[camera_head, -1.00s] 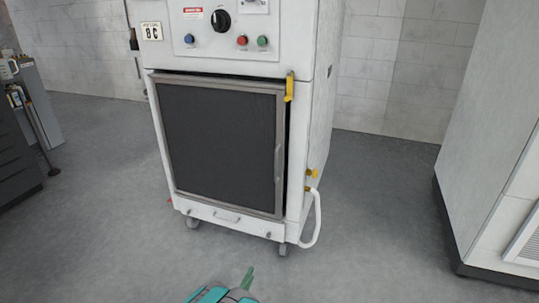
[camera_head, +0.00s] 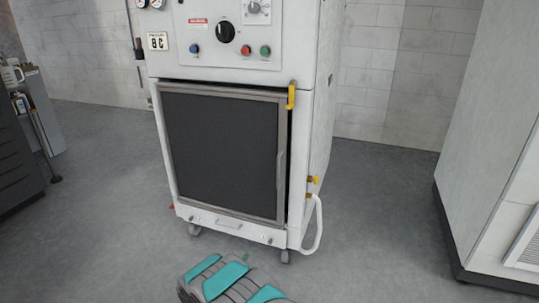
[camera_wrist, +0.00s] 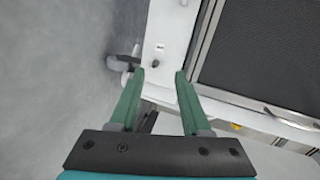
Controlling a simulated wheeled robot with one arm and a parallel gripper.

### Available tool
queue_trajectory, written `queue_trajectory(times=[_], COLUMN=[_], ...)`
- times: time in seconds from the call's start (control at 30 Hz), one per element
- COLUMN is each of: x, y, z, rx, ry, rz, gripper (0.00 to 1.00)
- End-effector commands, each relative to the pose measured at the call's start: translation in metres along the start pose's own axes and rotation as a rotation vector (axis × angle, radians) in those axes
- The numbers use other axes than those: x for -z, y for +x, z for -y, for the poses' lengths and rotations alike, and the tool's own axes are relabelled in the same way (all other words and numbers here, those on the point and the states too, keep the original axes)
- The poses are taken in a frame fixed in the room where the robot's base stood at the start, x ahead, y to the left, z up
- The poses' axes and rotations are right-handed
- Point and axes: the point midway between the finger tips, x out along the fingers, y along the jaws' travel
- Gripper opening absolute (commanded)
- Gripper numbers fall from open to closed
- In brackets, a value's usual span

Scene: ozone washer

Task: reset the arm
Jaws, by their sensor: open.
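My arm, grey and teal, shows at the bottom centre of the head view, low in front of the white washer (camera_head: 300,150). My gripper (camera_wrist: 159,72) is open in the wrist view, with two green fingers apart and nothing between them. The washer's lower front and wheels lie beyond the fingertips there, at a rolled angle. The washer's dark door (camera_head: 222,155) has a grey frame and a handle on its right. Dark gaps run along the frame's top and right edges, and I cannot tell if it is fully closed. A yellow latch (camera_head: 291,95) sits at its upper right.
A control panel with a black knob (camera_head: 226,32) is above the door. A white hose (camera_head: 319,225) loops out at the lower right. A large white cabinet (camera_head: 490,160) stands at right and a dark unit (camera_head: 18,165) at left.

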Motion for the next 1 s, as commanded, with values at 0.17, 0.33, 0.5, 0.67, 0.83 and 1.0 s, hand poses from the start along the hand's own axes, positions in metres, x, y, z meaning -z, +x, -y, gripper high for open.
queue_trajectory(times=[0.17, 0.33, 0.5, 0.67, 0.83, 1.0], x=[-0.003, 0.002, 0.012, 0.03, 0.054, 0.084], y=[0.011, 0.009, -0.004, -0.024, -0.055, -0.095], z=[0.046, 0.08, 0.117, 0.144, 0.173, 0.195], rx=[-0.11, -0.215, -0.303, -0.382, -0.453, -0.519], ry=[-0.07, -0.162, -0.26, -0.362, -0.475, -0.598], rz=[0.07, 0.152, 0.246, 0.338, 0.442, 0.55], gripper=[0.47, 0.47, 0.47, 0.47, 0.47, 0.47])
